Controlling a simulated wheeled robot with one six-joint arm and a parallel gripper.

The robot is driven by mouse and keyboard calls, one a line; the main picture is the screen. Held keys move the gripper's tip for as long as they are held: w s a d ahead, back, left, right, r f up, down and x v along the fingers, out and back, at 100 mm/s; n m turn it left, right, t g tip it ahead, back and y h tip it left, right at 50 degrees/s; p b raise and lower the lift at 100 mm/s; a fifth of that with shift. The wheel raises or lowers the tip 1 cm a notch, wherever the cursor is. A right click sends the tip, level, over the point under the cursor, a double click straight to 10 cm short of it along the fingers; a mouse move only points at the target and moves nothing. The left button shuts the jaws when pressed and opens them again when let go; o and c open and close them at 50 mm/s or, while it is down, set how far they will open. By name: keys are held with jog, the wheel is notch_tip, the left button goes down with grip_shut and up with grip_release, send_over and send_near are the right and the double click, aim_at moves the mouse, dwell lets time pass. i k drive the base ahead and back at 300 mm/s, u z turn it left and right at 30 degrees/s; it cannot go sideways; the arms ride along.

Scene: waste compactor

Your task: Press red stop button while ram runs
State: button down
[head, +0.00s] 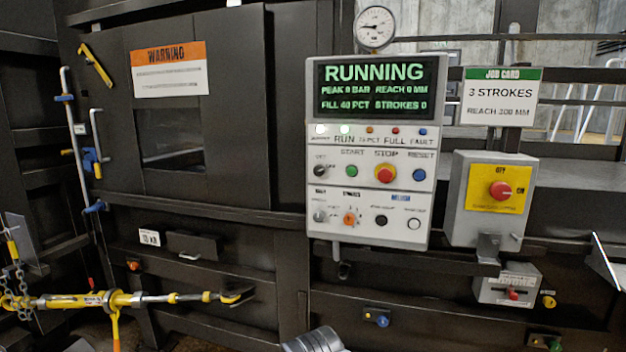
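The red stop button (384,174) sits on a yellow ring on the white control panel (322,232), under the label STOP. The panel's display (378,88) reads RUNNING in green, with peak 0 bar, reach 0 mm, fill 40 pct and strokes 0. The green start button (351,172) is left of the stop button and a blue button (418,174) is right of it. The ram itself is not visible.
A red rotary switch (501,190) on a yellow plate is on a grey box to the right. A job card (500,96) reads 3 strokes, reach 300 mm. A yellow ratchet bar (110,299) juts at lower left.

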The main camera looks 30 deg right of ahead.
aim_at(385, 175)
jog(key=k, duration=0.5)
jog(key=z, duration=1.1)
jog(key=i, duration=0.7)
jog(key=u, duration=1.6)
